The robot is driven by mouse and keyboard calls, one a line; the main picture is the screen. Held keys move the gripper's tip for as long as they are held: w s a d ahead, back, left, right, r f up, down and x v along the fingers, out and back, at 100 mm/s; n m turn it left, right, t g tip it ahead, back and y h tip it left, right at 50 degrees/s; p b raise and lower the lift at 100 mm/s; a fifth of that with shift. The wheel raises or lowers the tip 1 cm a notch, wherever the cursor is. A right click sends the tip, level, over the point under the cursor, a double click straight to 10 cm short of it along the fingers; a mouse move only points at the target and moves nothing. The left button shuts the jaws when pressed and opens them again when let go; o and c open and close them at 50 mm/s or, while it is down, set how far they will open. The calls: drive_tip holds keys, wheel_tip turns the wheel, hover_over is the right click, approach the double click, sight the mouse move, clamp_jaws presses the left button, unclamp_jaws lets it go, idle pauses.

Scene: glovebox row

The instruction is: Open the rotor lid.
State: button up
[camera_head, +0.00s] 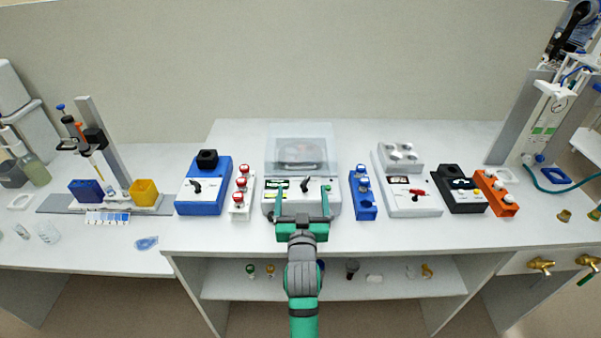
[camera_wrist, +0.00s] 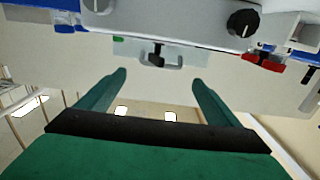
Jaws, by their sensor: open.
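The centrifuge (camera_head: 271,206) is a white box at the middle of the bench. The front panel has a black lever, a small green display and a green part. My green gripper (camera_head: 302,189) is open and empty at the front of the box, its fingers spread apart, short of the lid. In the wrist view my gripper (camera_wrist: 159,80) has nothing between its fingers. A pale bracket with a black piece (camera_wrist: 157,57) shows beyond them.
A blue device (camera_head: 205,190) and a white block with red-topped caps (camera_head: 239,200) stand left of the centrifuge. A blue block (camera_head: 363,200) and a white device with a red lever (camera_head: 408,203) stand right. The bench front (camera_head: 230,235) is clear.

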approach(301, 173)
drive_tip(key=w+r, duration=0.1)
drive_tip(key=r, duration=0.1)
drive_tip(key=w+r, duration=0.2)
drive_tip(key=shift+w+d+r, duration=0.15)
drive_tip(key=shift+d+r, duration=0.05)
drive_tip(key=shift+r, duration=0.15)
drive_tip(key=shift+w+a, duration=0.15)
drive_tip(key=shift+w, duration=0.45)
drive_tip(key=shift+c, duration=0.4)
